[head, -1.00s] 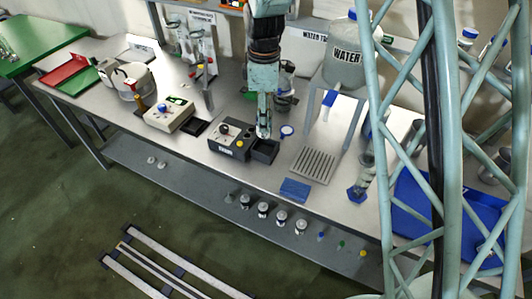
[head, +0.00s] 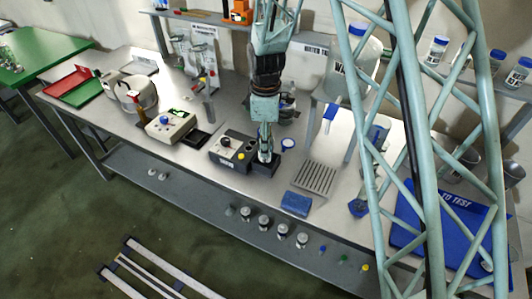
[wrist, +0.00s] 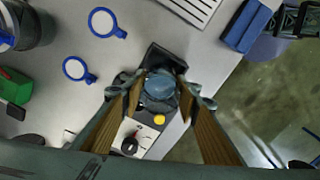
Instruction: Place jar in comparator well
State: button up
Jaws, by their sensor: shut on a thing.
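The comparator (head: 230,152) is a dark box with a knob and a yellow button, which also shows in the wrist view (wrist: 159,119). Its black open well (head: 262,170) is at its right end; in the wrist view the well's dark wall (wrist: 163,54) shows beyond the jar. The jar (wrist: 160,86), with a blue-grey top, is between my fingertips. My gripper (head: 265,156) points down at the well and is shut on the jar; its fingers also show in the wrist view (wrist: 158,92). The jar's base is hidden, so I cannot tell whether it touches the well floor.
A white-grey instrument (head: 170,127) stands to the left. A slotted drain plate (head: 316,178) and a blue block (head: 296,204) lie to the right. A blue-rimmed round item (head: 288,143) lies behind the well. Several jars (head: 264,222) stand on the lower shelf.

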jog(key=shift+f, duration=0.1)
dwell(0.3)
jog(key=shift+f, duration=1.8)
jog(key=shift+f, duration=0.15)
jog(key=o, duration=1)
jog(key=shift+c, duration=0.2)
notch_tip(320, 180, up, 12)
jog(key=shift+r, duration=0.25)
